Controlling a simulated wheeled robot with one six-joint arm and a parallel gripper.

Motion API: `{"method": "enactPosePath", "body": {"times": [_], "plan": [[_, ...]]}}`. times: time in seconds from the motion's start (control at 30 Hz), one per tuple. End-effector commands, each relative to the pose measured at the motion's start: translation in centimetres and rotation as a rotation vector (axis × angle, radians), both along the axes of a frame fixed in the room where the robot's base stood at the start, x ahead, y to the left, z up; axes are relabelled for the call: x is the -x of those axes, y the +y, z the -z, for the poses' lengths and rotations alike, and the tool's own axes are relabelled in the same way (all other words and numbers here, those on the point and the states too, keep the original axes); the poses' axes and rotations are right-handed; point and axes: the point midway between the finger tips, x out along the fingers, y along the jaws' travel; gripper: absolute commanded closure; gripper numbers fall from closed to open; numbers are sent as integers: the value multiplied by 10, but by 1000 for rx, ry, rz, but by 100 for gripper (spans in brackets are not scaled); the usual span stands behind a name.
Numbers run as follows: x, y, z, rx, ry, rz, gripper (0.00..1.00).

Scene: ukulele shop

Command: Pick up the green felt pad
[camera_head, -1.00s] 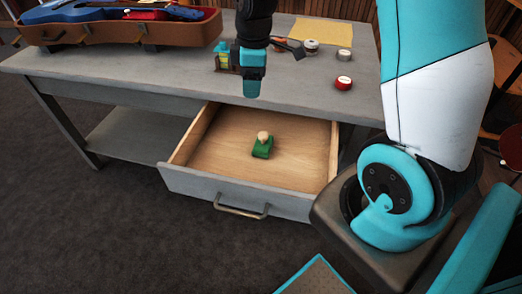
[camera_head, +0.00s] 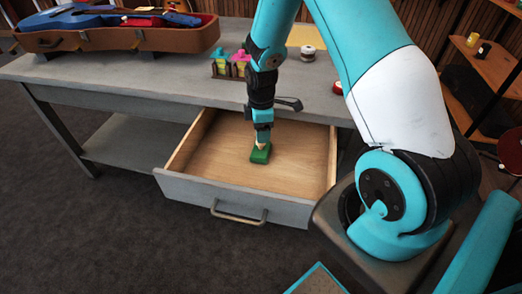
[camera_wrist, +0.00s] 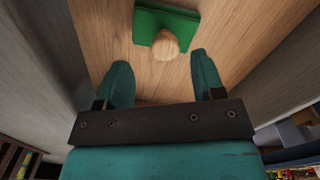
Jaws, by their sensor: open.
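The green felt pad (camera_head: 260,154) lies on the wooden floor of the open drawer (camera_head: 240,213). It has a pale round wooden knob on top. In the wrist view the pad (camera_wrist: 150,20) shows at the top, with its knob (camera_wrist: 166,44) toward my fingers. My gripper (camera_head: 262,136) points down into the drawer, just above the pad, and partly hides the knob in the head view. In the wrist view my gripper (camera_wrist: 163,78) has its two teal fingers spread with nothing between them. The knob appears just beyond the fingertips.
The drawer's walls surround the pad, with bare wood around it. On the grey table (camera_head: 150,80) above are an instrument case (camera_head: 115,40) with a blue ukulele, small colored bottles (camera_head: 230,65) and a round tin (camera_head: 308,53). A shelf (camera_head: 490,75) stands at right.

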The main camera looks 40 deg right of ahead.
Motion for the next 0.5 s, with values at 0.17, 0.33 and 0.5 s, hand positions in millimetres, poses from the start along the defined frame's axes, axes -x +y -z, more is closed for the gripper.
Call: {"method": "enactPosePath", "body": {"times": [0.17, 0.33, 0.5], "plan": [[6, 5, 28, -1, 6, 0, 38], [4, 4, 45, 0, 2, 0, 38], [4, 4, 47, 0, 1, 0, 38]]}}
